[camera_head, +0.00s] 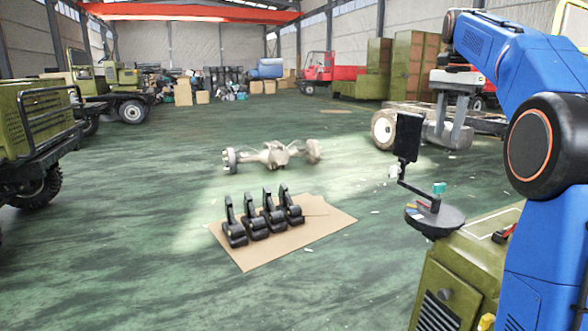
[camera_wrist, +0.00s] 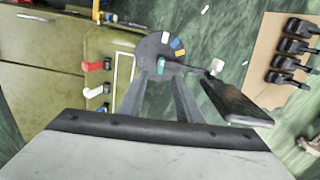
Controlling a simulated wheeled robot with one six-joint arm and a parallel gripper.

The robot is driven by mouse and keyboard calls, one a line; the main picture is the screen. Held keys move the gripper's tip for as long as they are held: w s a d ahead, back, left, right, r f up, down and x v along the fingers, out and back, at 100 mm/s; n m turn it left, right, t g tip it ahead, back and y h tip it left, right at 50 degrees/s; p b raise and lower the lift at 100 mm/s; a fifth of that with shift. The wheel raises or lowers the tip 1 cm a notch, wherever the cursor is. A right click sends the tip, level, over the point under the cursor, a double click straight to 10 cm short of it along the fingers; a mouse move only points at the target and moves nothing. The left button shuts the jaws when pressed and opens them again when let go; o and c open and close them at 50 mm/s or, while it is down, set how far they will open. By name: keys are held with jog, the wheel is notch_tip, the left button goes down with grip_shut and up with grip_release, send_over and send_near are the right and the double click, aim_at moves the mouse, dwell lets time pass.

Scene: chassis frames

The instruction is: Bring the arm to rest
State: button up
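My blue arm (camera_head: 545,75) is raised at the right of the head view, bent over at the top. My grey gripper (camera_head: 448,138) hangs from it with the fingers pointing down. In the wrist view the two fingers of my gripper (camera_wrist: 161,80) stand apart with a gap between them. Nothing is held. The gripper is above and apart from a round grey disc (camera_head: 447,222), which also shows beyond the fingertips in the wrist view (camera_wrist: 152,48).
A green cabinet (camera_head: 450,268) stands below my arm. A black panel (camera_head: 407,137) on a thin bent stand rises by the disc, near a small teal item (camera_head: 439,188). Several black seats (camera_head: 274,213) stand on cardboard (camera_head: 255,259). An axle (camera_head: 274,154) lies behind.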

jog(key=s+a+f+n+t, duration=0.1)
jog(key=s+a+f+n, duration=0.1)
jog(key=s+a+f, duration=0.3)
jog(key=s+a+f+n, duration=0.2)
jog(key=s, duration=0.5)
jog(key=s+a+f+n+t, duration=0.1)
jog(key=s+a+f+n, duration=0.1)
jog(key=s+a+f, duration=0.3)
jog(key=s+a+f+n+t, duration=0.1)
jog(key=s+a+f+n, duration=0.1)
jog(key=s+f, duration=0.8)
jog(key=s+a+f+n+t, duration=0.1)
jog(key=s+f+n, duration=0.4)
jog(key=s+f, duration=0.5)
jog(key=shift+a+f, duration=0.55)
jog(key=shift+a, duration=0.15)
jog(key=shift+s, duration=0.1)
